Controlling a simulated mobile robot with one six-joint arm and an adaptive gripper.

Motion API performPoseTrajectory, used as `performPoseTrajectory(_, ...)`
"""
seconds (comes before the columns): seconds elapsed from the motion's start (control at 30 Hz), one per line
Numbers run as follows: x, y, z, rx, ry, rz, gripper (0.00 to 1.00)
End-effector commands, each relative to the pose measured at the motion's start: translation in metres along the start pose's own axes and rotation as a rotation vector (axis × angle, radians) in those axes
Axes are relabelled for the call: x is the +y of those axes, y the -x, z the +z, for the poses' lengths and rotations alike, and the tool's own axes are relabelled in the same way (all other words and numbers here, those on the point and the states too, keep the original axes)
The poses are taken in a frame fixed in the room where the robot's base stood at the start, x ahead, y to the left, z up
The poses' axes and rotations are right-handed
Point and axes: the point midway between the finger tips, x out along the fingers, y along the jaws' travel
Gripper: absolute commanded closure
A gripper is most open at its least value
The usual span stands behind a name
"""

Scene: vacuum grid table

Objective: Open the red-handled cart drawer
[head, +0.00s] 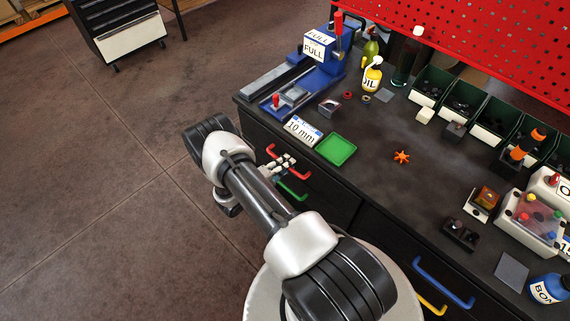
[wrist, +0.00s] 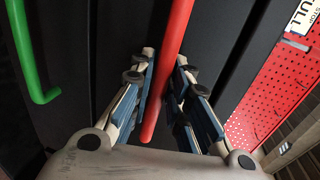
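The red handle (head: 289,163) is a bar on the upper front of the black cart, below the table's left end. In the wrist view the red handle (wrist: 175,55) runs between my two fingers. In the head view my gripper (head: 278,166) is at the red handle, partly hidden by my arm. The red-handled drawer's front (head: 262,136) looks flush with the cart.
A green handle (head: 293,192) sits just below the red one; it shows at left in the wrist view (wrist: 32,60). Blue (head: 443,282) and yellow (head: 432,305) handles are farther right. A green tray (head: 336,149) lies on the tabletop above. Floor to the left is clear.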

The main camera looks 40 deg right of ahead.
Motion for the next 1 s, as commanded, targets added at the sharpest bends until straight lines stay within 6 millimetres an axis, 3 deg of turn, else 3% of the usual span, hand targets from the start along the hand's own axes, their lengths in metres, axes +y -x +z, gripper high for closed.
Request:
performPoseTrajectory(0.2,0.000,0.000,0.000,0.000,0.000,0.000,1.00)
performPoseTrajectory(0.77,0.000,0.001,0.000,0.000,0.000,0.000,1.00)
performPoseTrajectory(1.0,0.005,0.019,0.001,-0.002,0.000,0.000,1.00)
